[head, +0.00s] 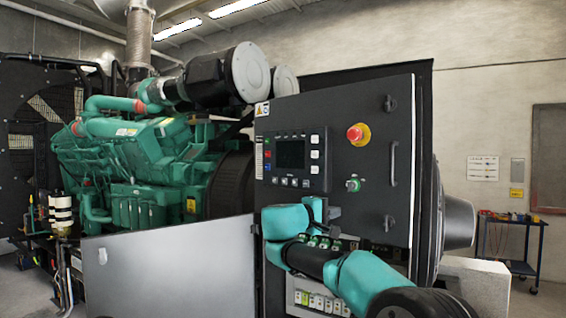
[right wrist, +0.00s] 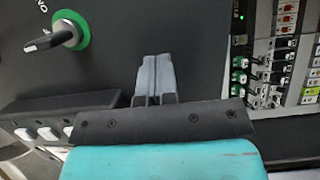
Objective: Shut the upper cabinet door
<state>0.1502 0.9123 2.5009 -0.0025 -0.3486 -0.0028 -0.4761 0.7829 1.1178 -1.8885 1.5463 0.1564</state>
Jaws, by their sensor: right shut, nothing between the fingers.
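The upper cabinet door (head: 340,130) is a black panel in the middle of the head view, with a display, a red emergency stop and a green key switch. Latches and a handle line its right side. I cannot tell from this angle whether it stands slightly ajar. My right arm crosses its lower part. In the right wrist view my right gripper (right wrist: 156,75) has its grey fingers together and empty, in front of a dark panel with a green-ringed switch (right wrist: 68,38). I cannot tell whether the fingertips touch it. My left gripper is out of view.
A grey panel (head: 170,270) stands out at the lower left of the cabinet. Terminals and breakers (right wrist: 275,70) show right of my fingers in the right wrist view. A green engine (head: 140,170) stands at left, and a blue cart (head: 512,235) stands far right.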

